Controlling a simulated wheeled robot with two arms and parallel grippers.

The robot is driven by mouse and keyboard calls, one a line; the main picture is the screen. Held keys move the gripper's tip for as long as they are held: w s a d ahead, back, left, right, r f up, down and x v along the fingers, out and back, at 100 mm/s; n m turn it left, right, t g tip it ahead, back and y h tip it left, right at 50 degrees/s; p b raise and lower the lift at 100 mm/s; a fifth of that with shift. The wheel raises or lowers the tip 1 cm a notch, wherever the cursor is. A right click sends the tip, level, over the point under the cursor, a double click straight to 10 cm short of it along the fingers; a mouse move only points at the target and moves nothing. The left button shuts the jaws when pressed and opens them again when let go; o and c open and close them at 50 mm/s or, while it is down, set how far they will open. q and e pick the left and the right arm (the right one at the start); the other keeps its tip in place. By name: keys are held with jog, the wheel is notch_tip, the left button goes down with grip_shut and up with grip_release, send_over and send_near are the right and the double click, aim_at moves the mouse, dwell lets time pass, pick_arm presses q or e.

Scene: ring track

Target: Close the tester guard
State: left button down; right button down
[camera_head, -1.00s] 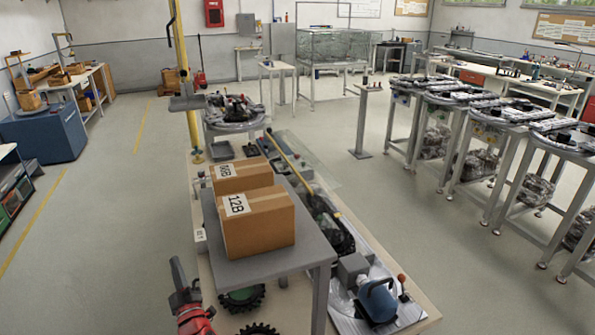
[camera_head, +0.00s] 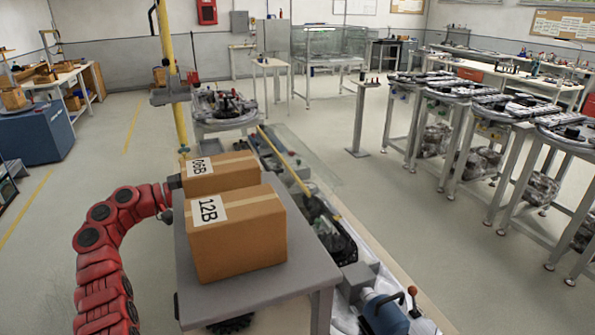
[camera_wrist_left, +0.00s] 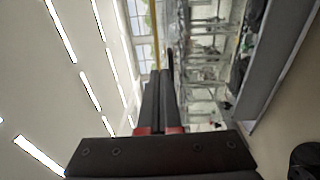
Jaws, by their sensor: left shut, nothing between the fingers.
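The tester guard appears to be the clear panel (camera_head: 312,158) with a yellow bar (camera_head: 283,160), tilted over the long bench behind the cartons. My left arm comes up from the lower left in the head view. My left gripper (camera_head: 174,183) is beside the left end of the carton marked 06B, apart from the guard; whether it touches the carton cannot be told. In the left wrist view the two dark fingers (camera_wrist_left: 160,92) are shut together with nothing between them. My right gripper is not in view.
Cartons marked 06B (camera_head: 222,172) and 12B (camera_head: 238,235) stand on a grey table (camera_head: 275,292) between my arm and the bench. A yellow post (camera_head: 172,90) rises behind. A blue device (camera_head: 383,312) sits at the bench's near end.

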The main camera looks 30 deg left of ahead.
pick_arm(q)
jog(key=h+p, duration=0.1)
jog(key=p, duration=0.3)
send_near(287, 166)
jog(key=x, duration=0.5)
jog(key=shift+w+d+m+g, duration=0.4)
jog(key=shift+w+d, duration=0.15)
jog(key=shift+w, duration=0.3)
jog(key=shift+r, duration=0.15)
